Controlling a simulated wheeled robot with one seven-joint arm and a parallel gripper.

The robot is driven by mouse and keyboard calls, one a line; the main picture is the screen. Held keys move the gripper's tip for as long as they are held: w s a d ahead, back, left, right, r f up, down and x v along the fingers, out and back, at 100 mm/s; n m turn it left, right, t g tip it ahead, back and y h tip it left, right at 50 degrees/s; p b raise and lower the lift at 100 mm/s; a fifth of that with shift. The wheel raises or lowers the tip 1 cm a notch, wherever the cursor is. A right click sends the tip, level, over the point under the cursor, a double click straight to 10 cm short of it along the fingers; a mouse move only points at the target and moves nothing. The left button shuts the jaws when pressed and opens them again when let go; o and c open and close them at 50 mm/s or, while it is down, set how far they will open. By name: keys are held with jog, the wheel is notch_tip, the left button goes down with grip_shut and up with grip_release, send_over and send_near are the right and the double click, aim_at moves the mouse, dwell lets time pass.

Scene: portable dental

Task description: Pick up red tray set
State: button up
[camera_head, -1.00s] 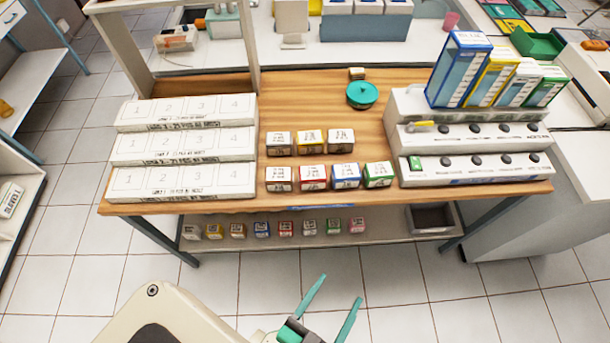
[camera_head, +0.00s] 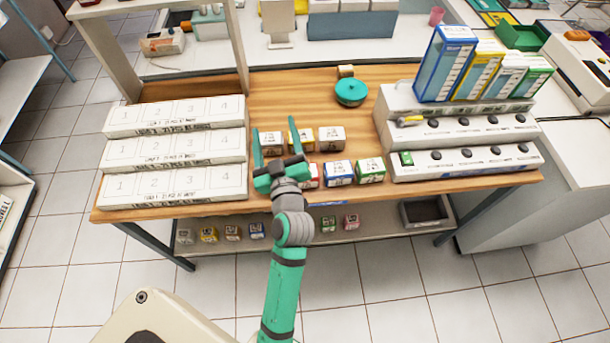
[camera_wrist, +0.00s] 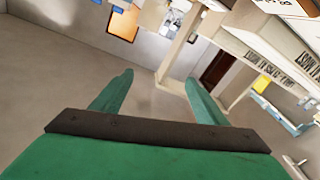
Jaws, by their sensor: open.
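The small box with red trim (camera_head: 313,176) stands in the front row of boxes on the wooden table. My gripper partly covers it, and its label is too small to read. My gripper (camera_head: 275,142) is open and empty, reaching over the front row with its fingers pointing to the back of the table. Its fingers overlap the back-row boxes in this view; I cannot tell how high above them it is. In the wrist view the two green fingers (camera_wrist: 160,88) are apart with nothing between them.
A blue box (camera_head: 339,174) and a green one (camera_head: 370,171) stand to the right. White numbered trays (camera_head: 172,184) are on the left, a white stepped rack (camera_head: 465,162) on the right. A teal round container (camera_head: 351,92) is behind. The lower shelf (camera_head: 290,246) holds more boxes.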

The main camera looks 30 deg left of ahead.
jog(key=s+a+r+n+g+y, duration=0.25)
jog(key=a+n+g, duration=0.25)
jog(key=a+n, duration=0.25)
jog(key=s+a+r+n+g+y, duration=0.1)
jog(key=a+r+n+g, duration=0.4)
jog(key=n, duration=0.4)
jog(key=d+f+n+g+h, duration=0.4)
jog(key=d+f+n+h, duration=0.3)
jog(key=f+n+h, duration=0.4)
jog(key=w+d+n+h, duration=0.4)
jog(key=d+h, duration=0.1)
jog(key=d, duration=0.9)
jog(key=f, duration=0.5)
jog(key=shift+w+a, duration=0.1)
jog(key=shift+w, duration=0.15)
jog(key=shift+w+a+f, duration=0.1)
jog(key=shift+w+f, duration=0.05)
jog(key=shift+f, duration=1.15)
jog(key=shift+w+a+f, duration=0.1)
jog(key=shift+w+f, duration=0.05)
jog(key=shift+f, duration=1.15)
jog(key=c, duration=0.8)
